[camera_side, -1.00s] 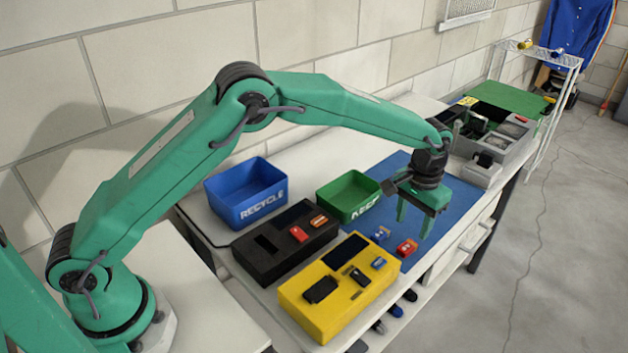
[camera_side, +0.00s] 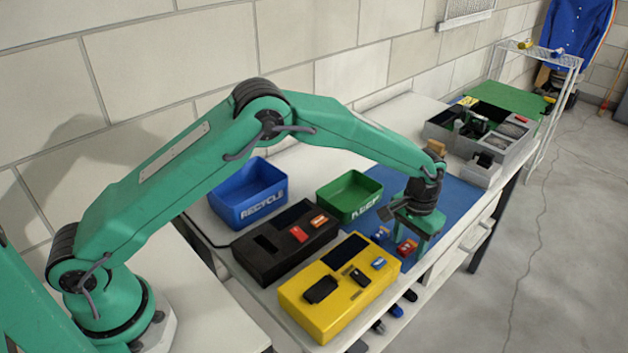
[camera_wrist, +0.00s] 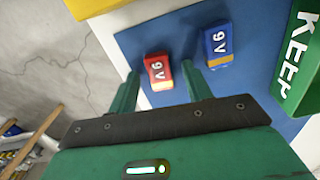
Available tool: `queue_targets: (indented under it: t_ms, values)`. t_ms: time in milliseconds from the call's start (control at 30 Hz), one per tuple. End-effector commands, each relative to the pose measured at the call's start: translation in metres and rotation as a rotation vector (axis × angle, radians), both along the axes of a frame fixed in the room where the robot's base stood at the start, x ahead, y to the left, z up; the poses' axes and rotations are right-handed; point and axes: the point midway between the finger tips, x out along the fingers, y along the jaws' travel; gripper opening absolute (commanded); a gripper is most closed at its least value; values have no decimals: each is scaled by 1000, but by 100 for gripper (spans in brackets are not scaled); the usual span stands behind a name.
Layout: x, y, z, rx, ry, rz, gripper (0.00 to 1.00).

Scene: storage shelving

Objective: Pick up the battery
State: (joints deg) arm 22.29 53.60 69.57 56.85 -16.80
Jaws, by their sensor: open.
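A red 9V battery (camera_side: 405,249) lies on the blue mat (camera_side: 455,194), partly behind a finger of my gripper in the side view. My gripper (camera_side: 410,247) is open, low over the red battery, fingers pointing down. In the wrist view the red battery (camera_wrist: 158,73) shows between the two fingertips of my gripper (camera_wrist: 160,70), with gaps at its sides. A blue 9V battery (camera_wrist: 218,46) lies just beyond the right finger, and it also shows in the side view (camera_side: 380,234). I see no contact between fingers and batteries.
A green KEEP bin (camera_side: 350,197) and a blue RECYCLE bin (camera_side: 248,194) stand to the left. A black box (camera_side: 285,243) and a yellow box (camera_side: 325,310) with small devices sit in front. Grey organizer trays (camera_side: 480,135) are at the far right. The mat's right side is clear.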

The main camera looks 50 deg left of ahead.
Motion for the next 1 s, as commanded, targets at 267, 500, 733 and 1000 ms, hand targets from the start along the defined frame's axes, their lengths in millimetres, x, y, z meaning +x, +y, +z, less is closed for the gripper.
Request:
queue_targets:
  t_ms: [267, 500, 733, 1000]
  values:
    - [0, 0, 0, 0, 0, 0, 49]
    - [0, 0, 0, 0, -1, 0, 36]
    - [0, 0, 1, 0, -1, 0, 1]
    - [0, 0, 2, 0, -1, 0, 1]
